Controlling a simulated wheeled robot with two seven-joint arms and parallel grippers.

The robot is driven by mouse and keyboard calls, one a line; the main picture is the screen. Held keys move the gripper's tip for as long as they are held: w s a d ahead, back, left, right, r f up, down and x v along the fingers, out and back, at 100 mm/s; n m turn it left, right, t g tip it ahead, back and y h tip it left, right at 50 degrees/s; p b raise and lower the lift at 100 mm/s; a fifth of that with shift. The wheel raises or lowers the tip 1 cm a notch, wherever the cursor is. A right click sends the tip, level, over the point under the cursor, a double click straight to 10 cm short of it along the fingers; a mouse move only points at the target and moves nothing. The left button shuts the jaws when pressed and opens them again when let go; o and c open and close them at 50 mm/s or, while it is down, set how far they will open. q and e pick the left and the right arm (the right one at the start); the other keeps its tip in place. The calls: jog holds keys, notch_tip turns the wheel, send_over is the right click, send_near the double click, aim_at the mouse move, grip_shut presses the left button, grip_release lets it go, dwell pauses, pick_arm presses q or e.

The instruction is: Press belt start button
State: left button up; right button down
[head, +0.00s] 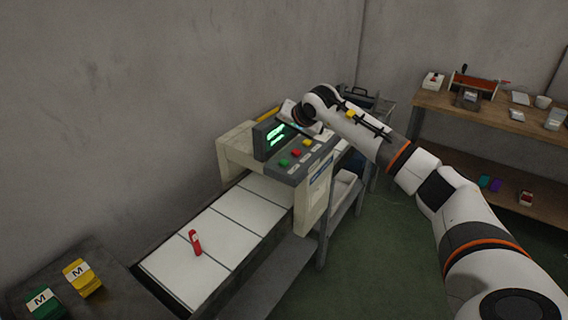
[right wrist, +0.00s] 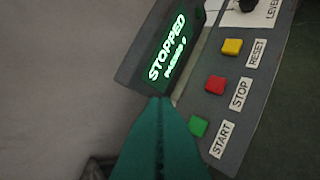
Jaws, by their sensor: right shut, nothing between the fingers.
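The control panel (head: 300,165) sits on top of the belt machine, with a green button (head: 284,162), a red button (head: 296,152) and a yellow button (head: 307,142). In the right wrist view the green button (right wrist: 198,126) is beside the START label (right wrist: 221,139). The lit screen (right wrist: 168,47) reads STOPPED. My right gripper (right wrist: 160,101) is shut and empty; its teal fingers show left of the green button, overlapping the screen's lower edge. I cannot tell its height above the panel. My left gripper is not in view.
A red sock-like item (head: 195,242) lies on the white belt (head: 222,225). Yellow (head: 82,277) and green (head: 40,302) stacks marked M lie on a dark table at front left. A wooden bench (head: 480,115) with tools stands at back right. Green floor between is clear.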

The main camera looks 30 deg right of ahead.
aim_at(287, 163)
notch_tip(287, 163, down, 8)
jog(key=b, duration=0.5)
dwell(1.8)
jog(key=shift+f+b, duration=0.35)
jog(key=shift+f, duration=0.05)
